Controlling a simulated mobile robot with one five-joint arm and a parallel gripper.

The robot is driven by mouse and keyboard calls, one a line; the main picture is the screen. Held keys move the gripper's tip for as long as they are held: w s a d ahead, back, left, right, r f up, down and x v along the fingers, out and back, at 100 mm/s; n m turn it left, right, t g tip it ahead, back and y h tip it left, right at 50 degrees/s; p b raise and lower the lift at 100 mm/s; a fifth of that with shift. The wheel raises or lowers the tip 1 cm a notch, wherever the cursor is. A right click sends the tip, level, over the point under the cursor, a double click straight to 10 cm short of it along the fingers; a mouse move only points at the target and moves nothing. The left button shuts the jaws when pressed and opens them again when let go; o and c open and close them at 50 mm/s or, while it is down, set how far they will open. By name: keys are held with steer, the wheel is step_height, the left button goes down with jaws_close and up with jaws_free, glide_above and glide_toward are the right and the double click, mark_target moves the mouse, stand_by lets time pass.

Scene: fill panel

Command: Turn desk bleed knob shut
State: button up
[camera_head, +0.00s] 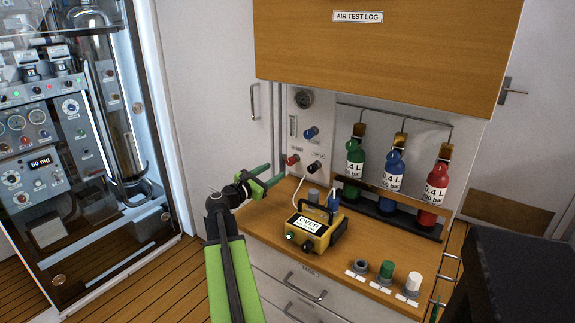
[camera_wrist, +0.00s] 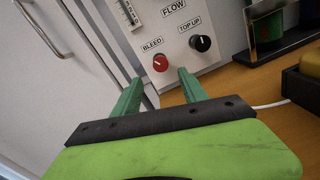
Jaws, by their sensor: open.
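The red bleed knob (camera_wrist: 160,63) is on a pale panel under a BLEED label in the wrist view. It also shows in the head view (camera_head: 293,160), left of the black top-up knob (camera_head: 314,167). My gripper (camera_wrist: 155,84) is open, with two green fingers pointing toward the panel. The red knob appears just beyond and between the fingertips, with nothing held. In the head view my gripper (camera_head: 273,172) is left of the panel, above the desk. The bleed knob's white mark shows, but its exact setting is hard to read.
The black top-up knob (camera_wrist: 200,43) is close on the right. A blue knob (camera_head: 311,133) sits above. A yellow meter (camera_head: 316,229) stands on the desk (camera_head: 262,222). Green, blue and red bottles (camera_head: 434,186) hang at right. A cabinet handle (camera_head: 255,101) is at left.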

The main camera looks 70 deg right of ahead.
mark_target(289, 162)
steer(key=x, duration=0.9)
steer(key=shift+d+f, duration=0.1)
steer(key=shift+d, duration=0.2)
